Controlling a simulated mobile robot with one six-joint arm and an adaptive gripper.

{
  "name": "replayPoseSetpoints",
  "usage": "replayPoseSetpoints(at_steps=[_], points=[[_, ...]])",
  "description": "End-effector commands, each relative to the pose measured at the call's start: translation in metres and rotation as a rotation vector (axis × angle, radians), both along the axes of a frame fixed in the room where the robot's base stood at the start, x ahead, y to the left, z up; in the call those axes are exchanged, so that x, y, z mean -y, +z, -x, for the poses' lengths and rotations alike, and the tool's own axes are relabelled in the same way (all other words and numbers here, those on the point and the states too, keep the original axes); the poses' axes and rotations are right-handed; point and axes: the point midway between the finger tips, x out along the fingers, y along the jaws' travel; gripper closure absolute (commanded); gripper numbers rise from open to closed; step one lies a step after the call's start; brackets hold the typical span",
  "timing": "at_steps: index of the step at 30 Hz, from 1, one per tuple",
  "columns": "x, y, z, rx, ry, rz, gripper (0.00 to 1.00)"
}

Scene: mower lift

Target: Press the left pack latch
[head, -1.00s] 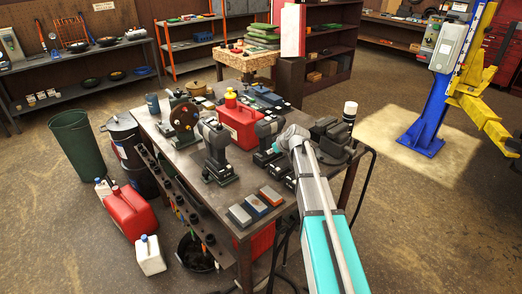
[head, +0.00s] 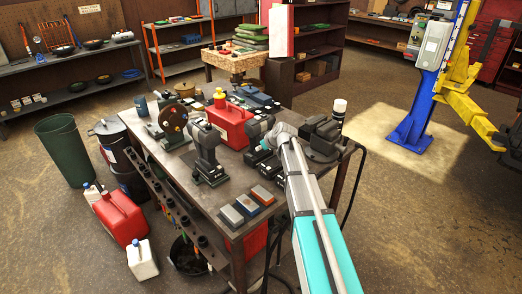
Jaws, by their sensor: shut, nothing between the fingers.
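Two dark grey cordless tools stand upright on the workbench (head: 180,180). The left tool (head: 205,150) has a black pack (head: 211,177) as its foot. The right tool (head: 257,130) stands just left of my arm's wrist, with a dark pack (head: 254,157) low beside it. The latches are too small to make out. My arm reaches in from the lower right. My gripper (head: 266,144) is at the end of the grey wrist, close to the right tool and mostly hidden. Its fingers look shut and hold nothing. I cannot tell whether they touch the tool.
A red case (head: 231,126) stands behind the tools, and a dark vise-like device (head: 322,140) is right of my wrist. Several small blocks (head: 247,206) lie at the front edge. Red (head: 119,218) and white (head: 143,259) jugs stand on the floor at left. Floor at right is open.

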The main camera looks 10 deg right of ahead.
Motion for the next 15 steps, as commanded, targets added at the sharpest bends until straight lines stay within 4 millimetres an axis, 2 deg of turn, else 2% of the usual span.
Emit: replayPoseSetpoints(at_steps=[1, 15], points=[[-0.002, -0.008, -0.005, 0.000, 0.001, 0.001, 1.00], [-0.020, -0.043, -0.035, 0.000, 0.001, 0.001, 1.00]])
